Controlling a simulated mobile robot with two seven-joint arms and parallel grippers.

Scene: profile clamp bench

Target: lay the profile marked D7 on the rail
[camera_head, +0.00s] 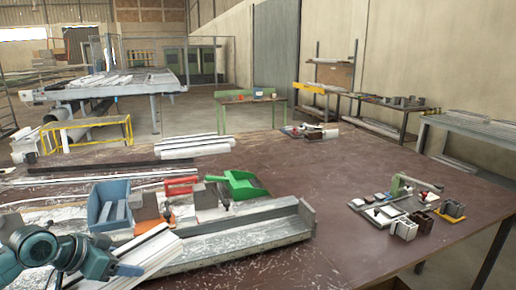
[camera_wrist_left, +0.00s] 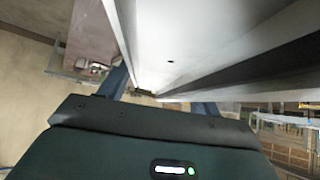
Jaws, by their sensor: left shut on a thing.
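My left gripper (camera_head: 122,268) comes in at the lower left and is shut on a white profile (camera_head: 150,250). The profile lies at a slant in front of the near end of the grey rail (camera_head: 255,234); I cannot tell whether it touches the rail. In the left wrist view the profile (camera_wrist_left: 195,45) runs lengthwise between the two blue fingers (camera_wrist_left: 160,95). No D7 mark is readable on it. More white profiles (camera_head: 195,146) lie in a stack further back on the bench. My right gripper is not in view.
Behind the rail stand a blue bin (camera_head: 108,203), a red-handled clamp (camera_head: 180,187) and a green scoop (camera_head: 238,185). Small blocks and a green-handled tool (camera_head: 415,184) lie on the right of the brown bench (camera_head: 330,180). The bench middle is clear.

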